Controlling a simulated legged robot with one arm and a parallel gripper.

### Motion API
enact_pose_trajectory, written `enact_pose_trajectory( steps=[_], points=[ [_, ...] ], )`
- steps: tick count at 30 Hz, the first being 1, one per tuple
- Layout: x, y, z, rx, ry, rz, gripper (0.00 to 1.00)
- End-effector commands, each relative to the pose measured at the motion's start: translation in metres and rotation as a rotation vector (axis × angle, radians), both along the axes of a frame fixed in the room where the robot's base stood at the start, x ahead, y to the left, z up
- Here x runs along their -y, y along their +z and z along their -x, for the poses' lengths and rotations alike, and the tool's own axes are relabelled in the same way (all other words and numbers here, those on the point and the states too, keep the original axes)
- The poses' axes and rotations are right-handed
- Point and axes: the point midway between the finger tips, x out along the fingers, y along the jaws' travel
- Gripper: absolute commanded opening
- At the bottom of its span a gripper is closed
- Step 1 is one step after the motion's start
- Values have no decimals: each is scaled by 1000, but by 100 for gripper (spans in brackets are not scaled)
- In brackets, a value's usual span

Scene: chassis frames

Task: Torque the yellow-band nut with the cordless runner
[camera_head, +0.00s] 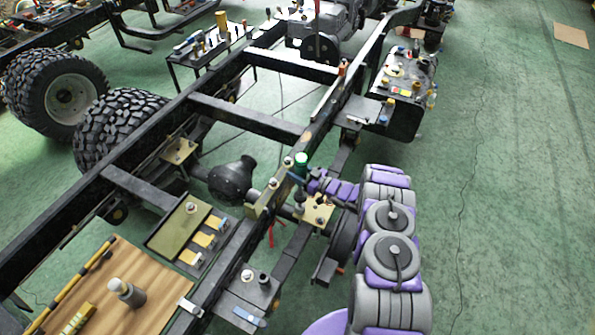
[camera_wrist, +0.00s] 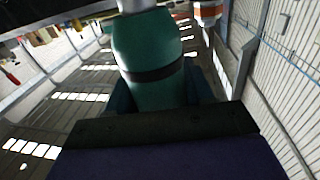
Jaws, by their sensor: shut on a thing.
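My gripper (camera_head: 311,182) is at the end of my purple and grey arm, above the right rail of the chassis frame. It is shut on an upright green-topped tool (camera_head: 301,160), which looks like the cordless runner. In the wrist view the held tool (camera_wrist: 150,60) is a teal-green rounded body with a black band, rising behind the dark jaw edge. Its lower end is hidden in the head view. A tan bracket plate (camera_head: 319,207) with several studs or nuts lies just below and right of the gripper. I cannot make out a yellow band on any nut.
A tan upright bracket (camera_head: 262,192) stands left of the gripper. A tray with yellow parts (camera_head: 166,240) and a wooden board (camera_head: 125,300) lie at lower left. A black tank (camera_head: 405,110) with loose items is at upper right. The green floor (camera_head: 510,200) at right is clear.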

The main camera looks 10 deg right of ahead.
Motion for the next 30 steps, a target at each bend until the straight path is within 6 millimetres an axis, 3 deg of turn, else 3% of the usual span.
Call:
enact_pose_trajectory(
  steps=[30],
  points=[
    [2,-8,-1,4,0,-1,0]
  ],
)
